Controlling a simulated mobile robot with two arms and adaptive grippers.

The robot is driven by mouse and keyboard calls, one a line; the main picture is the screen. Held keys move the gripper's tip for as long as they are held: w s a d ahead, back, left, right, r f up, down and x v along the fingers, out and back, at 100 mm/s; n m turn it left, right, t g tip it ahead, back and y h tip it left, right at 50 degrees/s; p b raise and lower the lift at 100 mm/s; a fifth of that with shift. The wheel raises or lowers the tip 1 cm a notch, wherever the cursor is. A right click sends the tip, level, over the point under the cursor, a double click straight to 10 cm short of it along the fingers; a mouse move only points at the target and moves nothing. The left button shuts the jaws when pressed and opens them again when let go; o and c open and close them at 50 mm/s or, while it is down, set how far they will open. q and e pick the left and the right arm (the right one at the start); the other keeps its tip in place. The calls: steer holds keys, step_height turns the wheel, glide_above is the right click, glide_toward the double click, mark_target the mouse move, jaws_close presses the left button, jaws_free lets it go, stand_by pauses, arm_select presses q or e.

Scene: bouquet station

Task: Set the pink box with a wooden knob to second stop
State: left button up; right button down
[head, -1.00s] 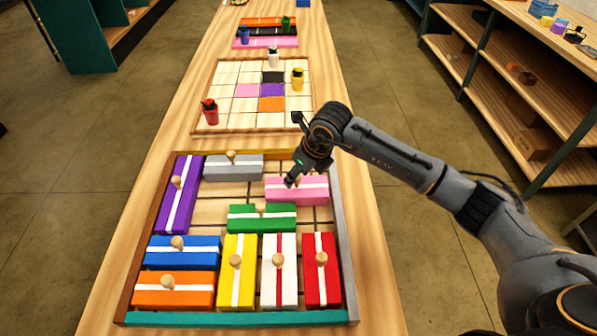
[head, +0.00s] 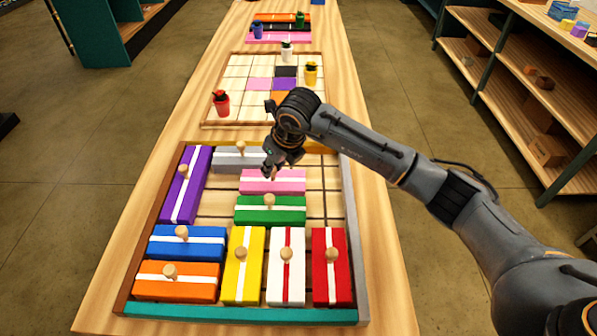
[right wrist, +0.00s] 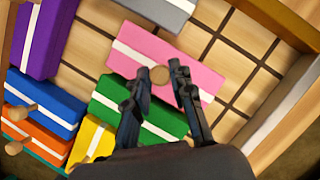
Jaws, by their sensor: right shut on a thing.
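The pink box (head: 288,187) with a white stripe and a wooden knob lies in the upper middle of the framed tray, just behind the green box (head: 282,215) and in line with it. The grey box (head: 225,164) lies behind it to the left. My right gripper (head: 270,173) is over the pink box and hides part of it. In the right wrist view the round knob (right wrist: 160,75) sits between the fingertips, and the pink box (right wrist: 150,50) spreads beneath them. My left gripper is not in view.
The tray's wooden grid is bare right of the pink and green boxes. The purple box (head: 181,187) stands along the left side. Blue, orange, yellow, white and red boxes fill the front. Behind is a board with coloured squares and small pots (head: 221,104).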

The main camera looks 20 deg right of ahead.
steer(key=shift+w+a+f, duration=0.15)
steer(key=shift+a, duration=0.2)
steer(key=shift+d, duration=0.4)
steer(key=c, duration=1.5)
jaws_free()
steer(key=shift+s, duration=0.2)
steer(key=o, duration=0.3)
steer(key=shift+o, duration=0.2)
steer(key=shift+w+a, duration=0.1)
steer(key=shift+a, duration=0.05)
steer(key=shift+r, duration=0.3)
steer(key=v, duration=1.1)
steer(key=shift+r, duration=0.35)
